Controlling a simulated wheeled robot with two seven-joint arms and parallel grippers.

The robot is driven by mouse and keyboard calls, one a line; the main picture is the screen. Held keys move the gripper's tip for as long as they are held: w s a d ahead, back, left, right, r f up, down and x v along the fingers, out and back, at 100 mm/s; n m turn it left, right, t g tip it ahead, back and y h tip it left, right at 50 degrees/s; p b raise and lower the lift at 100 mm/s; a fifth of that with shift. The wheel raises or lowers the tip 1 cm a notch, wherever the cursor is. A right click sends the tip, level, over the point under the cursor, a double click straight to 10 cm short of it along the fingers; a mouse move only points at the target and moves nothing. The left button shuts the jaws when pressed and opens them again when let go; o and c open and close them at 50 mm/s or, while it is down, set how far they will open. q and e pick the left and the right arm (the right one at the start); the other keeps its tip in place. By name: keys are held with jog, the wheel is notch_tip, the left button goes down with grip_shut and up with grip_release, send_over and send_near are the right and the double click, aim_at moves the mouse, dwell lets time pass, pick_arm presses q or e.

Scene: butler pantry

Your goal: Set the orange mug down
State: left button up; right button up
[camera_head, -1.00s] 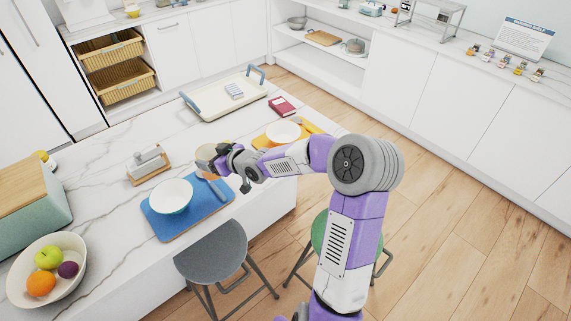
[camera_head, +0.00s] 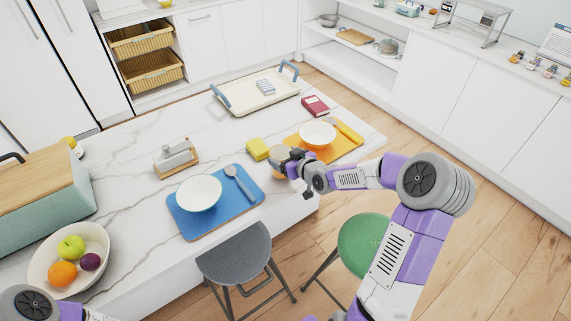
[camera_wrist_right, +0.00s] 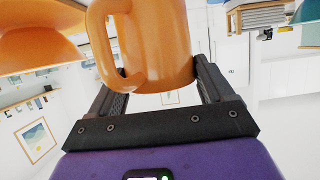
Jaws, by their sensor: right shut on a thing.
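My right gripper (camera_head: 284,163) is shut on the orange mug (camera_wrist_right: 160,42), with one finger on each side of it in the right wrist view. The mug's handle faces left in that view, and its top edge is cut off. In the head view the mug (camera_head: 279,152) is mostly hidden behind the gripper, beside the left corner of the orange placemat (camera_head: 349,147). I cannot tell whether it touches the counter (camera_head: 140,210). My left gripper is out of view; only part of that arm shows at the bottom left.
A yellow sponge-like block (camera_head: 257,149) is close left of the gripper. A blue placemat (camera_head: 225,215) holds another bowl (camera_head: 199,193) and a spoon (camera_head: 236,181). A red book (camera_head: 315,105) and tray (camera_head: 232,112) lie behind.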

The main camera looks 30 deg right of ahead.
notch_tip(320, 180, down, 2)
jog(key=shift+f, duration=0.1)
jog(key=shift+f+b, duration=0.15)
jog(key=shift+b, duration=0.2)
jog(key=o, duration=1.2)
jog(key=shift+c, duration=0.2)
